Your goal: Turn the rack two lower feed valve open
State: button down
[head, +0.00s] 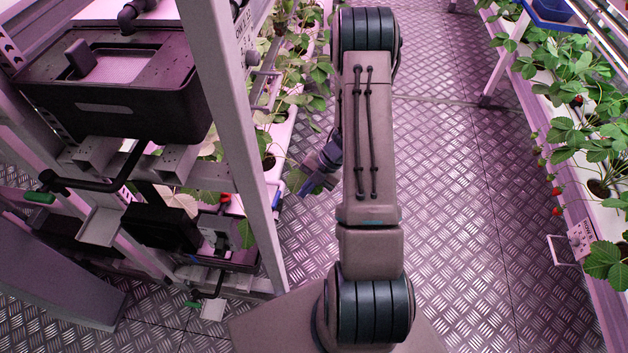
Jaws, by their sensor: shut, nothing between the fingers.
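My gripper (312,184) shows partly behind my arm, over the aisle floor beside the left rack. Its fingers are small and partly hidden, apart from any valve I can make out. Two small green parts, which may be valve handles, show at the left rack: one at the far left (40,197) and one low near the floor (192,304). I cannot tell which, if either, is the rack two lower feed valve, or whether it is open. The lettering on the left rack's post (232,130) is too small to read.
A black tank (150,120) sits on the left rack's end, with a smaller dark unit (165,228) below. Strawberry plants fill the left rack and the right rack's white trough (598,213). A blue bin (552,14) is at upper right. The metal floor (455,190) between is clear.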

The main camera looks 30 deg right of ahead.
aim_at(280, 195)
jog(key=w+a, duration=0.1)
jog(key=a+f, duration=0.1)
jog(key=w+a+b, duration=0.1)
jog(key=a, duration=0.1)
jog(key=shift+w+a+f, duration=0.1)
jog(key=shift+w+f, duration=0.15)
jog(key=shift+w, duration=0.05)
jog(key=shift+r, duration=0.1)
jog(key=w+n+g+p, duration=0.1)
jog(key=p, duration=0.2)
jog(key=shift+a+n, duration=0.3)
jog(key=shift+a, duration=0.1)
jog(key=shift+w, duration=0.1)
